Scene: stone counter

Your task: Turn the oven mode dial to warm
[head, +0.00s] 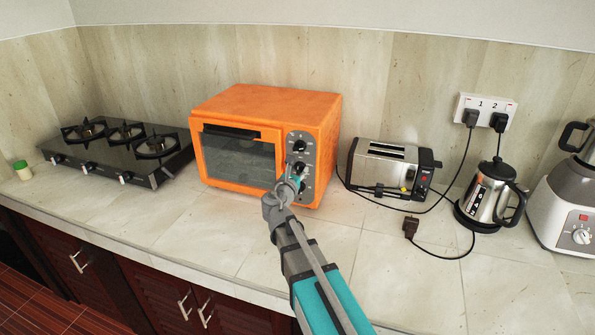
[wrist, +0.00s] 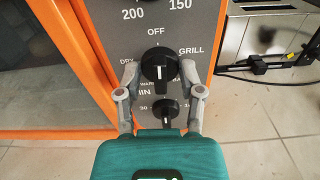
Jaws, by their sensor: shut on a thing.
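The orange oven (head: 265,105) stands on the counter with its door closed and a dark control panel on its right. In the wrist view the mode dial (wrist: 159,62) is a black knob with a white mark, below OFF and near GRILL, DRY and a partly hidden WARM label. Which label the mark selects is hard to tell. My gripper (wrist: 159,70) is shut on this dial, a finger on each side. In the head view my gripper (head: 290,178) is at the panel and covers part of it. The timer dial (wrist: 165,111) sits just below, between the fingers.
A toaster (head: 384,165) stands right of the oven, with a loose plug (head: 411,227) and cable in front. A kettle (head: 489,193) and a blender (head: 573,205) are farther right. A gas stove (head: 118,146) is at left. The counter before the oven is clear.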

